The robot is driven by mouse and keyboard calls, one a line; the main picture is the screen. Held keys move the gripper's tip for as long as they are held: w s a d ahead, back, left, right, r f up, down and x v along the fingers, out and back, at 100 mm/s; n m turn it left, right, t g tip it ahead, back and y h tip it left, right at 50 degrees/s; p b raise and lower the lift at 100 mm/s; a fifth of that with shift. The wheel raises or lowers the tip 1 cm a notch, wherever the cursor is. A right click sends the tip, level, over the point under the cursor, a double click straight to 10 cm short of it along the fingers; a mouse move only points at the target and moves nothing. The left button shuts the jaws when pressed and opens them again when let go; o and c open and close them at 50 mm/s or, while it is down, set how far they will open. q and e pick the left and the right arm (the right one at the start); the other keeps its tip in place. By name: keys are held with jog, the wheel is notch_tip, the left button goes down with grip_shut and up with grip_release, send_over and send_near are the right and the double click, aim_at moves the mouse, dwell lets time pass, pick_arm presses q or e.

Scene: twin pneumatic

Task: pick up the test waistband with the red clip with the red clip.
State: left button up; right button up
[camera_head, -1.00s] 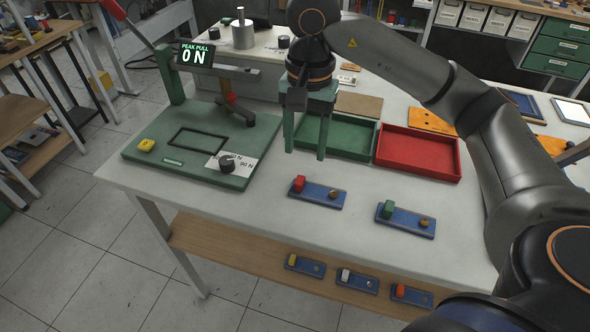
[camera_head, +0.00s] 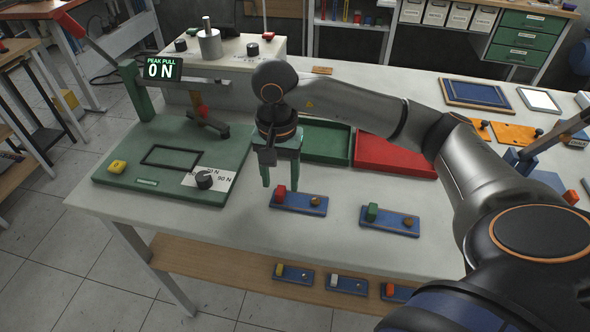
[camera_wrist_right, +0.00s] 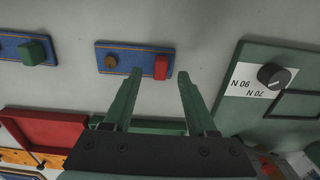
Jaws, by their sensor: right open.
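The test waistband with the red clip is a blue strip (camera_head: 312,207) lying flat on the white table, with a red block (camera_head: 281,192) at its left end and a brown knob at its right. In the right wrist view the strip (camera_wrist_right: 133,62) lies beyond the fingertips, with the red clip (camera_wrist_right: 161,67) almost between them in the picture. My right gripper (camera_head: 279,184) has two green fingers pointing down, open and empty. It hovers at the strip's red end; its height above it is hard to tell. My left gripper is not in view.
A similar strip with a green clip (camera_head: 390,222) lies to the right. The green pull-test rig (camera_head: 110,180) with a knob and "0 N" display stands left. Green (camera_head: 327,142) and red (camera_head: 395,158) trays lie behind. A lower shelf (camera_head: 215,268) holds more strips.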

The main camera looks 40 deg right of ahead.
jog(key=shift+f, duration=1.3)
grip_shut()
